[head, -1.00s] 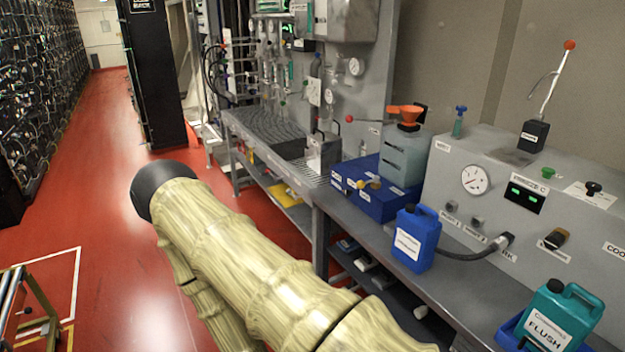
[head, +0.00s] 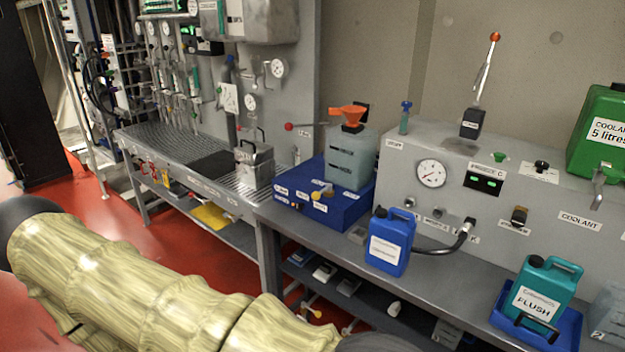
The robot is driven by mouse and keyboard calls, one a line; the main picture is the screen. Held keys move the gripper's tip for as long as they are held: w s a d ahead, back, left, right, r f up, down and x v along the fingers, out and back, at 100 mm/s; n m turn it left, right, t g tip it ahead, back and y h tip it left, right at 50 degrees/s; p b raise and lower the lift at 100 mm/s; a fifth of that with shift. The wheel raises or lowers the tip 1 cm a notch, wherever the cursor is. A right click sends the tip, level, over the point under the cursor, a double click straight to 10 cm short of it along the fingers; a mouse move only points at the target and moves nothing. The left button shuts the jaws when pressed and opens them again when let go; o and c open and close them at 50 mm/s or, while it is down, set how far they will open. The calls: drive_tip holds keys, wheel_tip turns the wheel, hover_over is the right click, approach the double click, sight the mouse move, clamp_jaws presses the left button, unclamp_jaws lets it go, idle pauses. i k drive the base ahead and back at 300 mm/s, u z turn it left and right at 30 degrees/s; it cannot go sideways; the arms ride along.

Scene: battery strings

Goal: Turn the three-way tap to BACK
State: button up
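My arm crosses the lower left of the head view, well apart from the tap. My gripper is not in view.
A blue canister (head: 389,240) stands right of the box, with a black hose behind it. A teal FLUSH canister (head: 541,292) sits in a blue tray. A grey panel (head: 400,165) with a gauge backs the bench. A metal can (head: 254,164) stands left.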

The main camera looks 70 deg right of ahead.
sight(315, 195)
drive_tip(key=z, duration=1.5)
